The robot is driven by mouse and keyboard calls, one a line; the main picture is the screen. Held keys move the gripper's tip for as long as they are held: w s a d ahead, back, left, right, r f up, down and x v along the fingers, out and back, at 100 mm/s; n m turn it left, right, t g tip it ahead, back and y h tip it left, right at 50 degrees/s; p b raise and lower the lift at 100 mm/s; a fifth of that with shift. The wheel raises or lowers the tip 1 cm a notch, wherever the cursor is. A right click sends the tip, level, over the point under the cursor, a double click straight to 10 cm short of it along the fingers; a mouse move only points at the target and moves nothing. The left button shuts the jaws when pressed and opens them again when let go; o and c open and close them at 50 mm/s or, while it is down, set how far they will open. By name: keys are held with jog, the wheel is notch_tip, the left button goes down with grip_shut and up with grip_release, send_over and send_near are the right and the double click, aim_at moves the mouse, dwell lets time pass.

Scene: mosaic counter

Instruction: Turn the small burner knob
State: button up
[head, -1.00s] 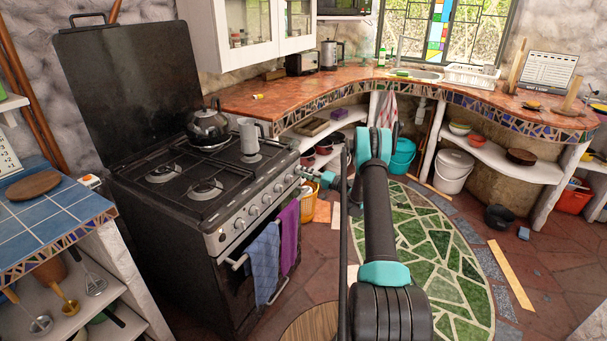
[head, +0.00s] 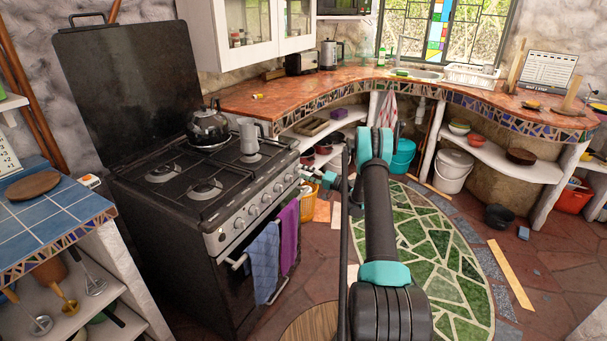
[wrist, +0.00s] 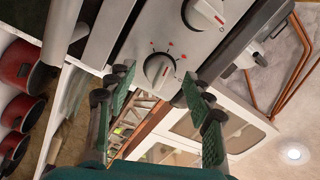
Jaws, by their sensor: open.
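The black stove (head: 170,225) stands at the left in the head view, with a row of round knobs along its grey front panel (head: 228,232). My gripper (head: 302,176) is at the right end of that panel. In the wrist view, a grey-white knob (wrist: 159,70) with red marks around it lies between the two green fingertips of my open gripper (wrist: 157,82). I cannot tell whether the fingers touch it. A second knob (wrist: 207,12) shows above and to the right. No view shows which burner each knob serves.
A kettle (head: 208,128) and a grey pot (head: 249,138) stand on the hob. Blue (head: 262,262) and purple (head: 288,236) towels hang on the oven rail below the knobs. The curved counter (head: 290,92) lies behind my gripper.

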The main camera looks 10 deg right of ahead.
jog(key=v, duration=1.1)
jog(key=shift+d, duration=0.15)
jog(key=shift+s, duration=0.15)
grip_shut()
dwell(1.0)
